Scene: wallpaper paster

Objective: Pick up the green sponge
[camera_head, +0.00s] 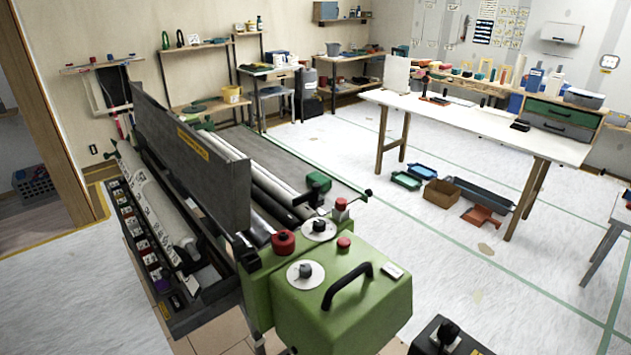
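I cannot make out a green sponge for certain in the head view. A small dark green item (197,107) lies on a low wall shelf at the back left, too small to identify. A green block (318,181) sits on the roller machine, and looks like part of it. Several small coloured items (478,72) stand along the back bench, too small to name. Neither of my grippers is in view.
A large green pasting machine (345,310) with long rollers fills the near left and middle. A white table (470,122) stands at the right, with trays (423,171) and a cardboard box (441,193) on the floor by it. The floor (420,260) between them is mostly clear.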

